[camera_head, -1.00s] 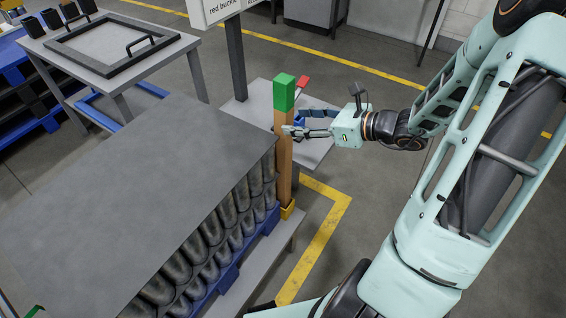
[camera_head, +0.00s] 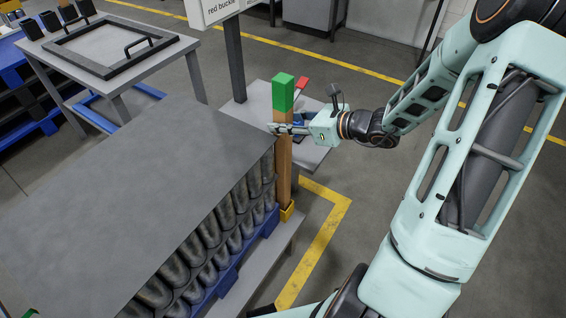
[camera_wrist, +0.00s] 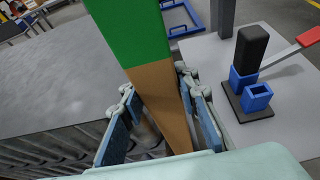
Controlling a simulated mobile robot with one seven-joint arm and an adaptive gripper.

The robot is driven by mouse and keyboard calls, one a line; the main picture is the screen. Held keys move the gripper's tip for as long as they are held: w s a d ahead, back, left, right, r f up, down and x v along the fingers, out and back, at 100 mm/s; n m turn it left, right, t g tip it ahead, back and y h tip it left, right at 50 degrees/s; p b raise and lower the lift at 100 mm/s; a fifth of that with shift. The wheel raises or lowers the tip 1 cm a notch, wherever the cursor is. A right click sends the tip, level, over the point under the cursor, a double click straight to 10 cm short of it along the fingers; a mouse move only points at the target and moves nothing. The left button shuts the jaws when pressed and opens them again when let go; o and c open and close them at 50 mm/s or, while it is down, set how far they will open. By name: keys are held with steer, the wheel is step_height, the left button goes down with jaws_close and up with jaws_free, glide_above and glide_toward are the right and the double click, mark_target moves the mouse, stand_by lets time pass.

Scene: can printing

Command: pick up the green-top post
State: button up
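The green-top post (camera_head: 284,150) stands upright at the near right corner of the stack of cans, its foot in a yellow holder (camera_head: 287,211). Its green top (camera_head: 283,92) is clear of my gripper (camera_head: 279,128), which reaches in from the right just below the green part. In the wrist view the post (camera_wrist: 158,100) stands between the two blue-padded fingers of my gripper (camera_wrist: 160,95). The fingers are spread, with a gap visible on the left side. Whether the right finger touches the post I cannot tell.
A grey sheet (camera_head: 120,170) covers the stacked cans (camera_head: 215,215) beside the post. Behind the post a small table (camera_head: 258,108) holds a dark stamp-like device with blue parts (camera_wrist: 250,75) and a red lever (camera_wrist: 308,38). A dark signpost (camera_head: 235,60) stands behind.

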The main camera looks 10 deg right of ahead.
jaws_close()
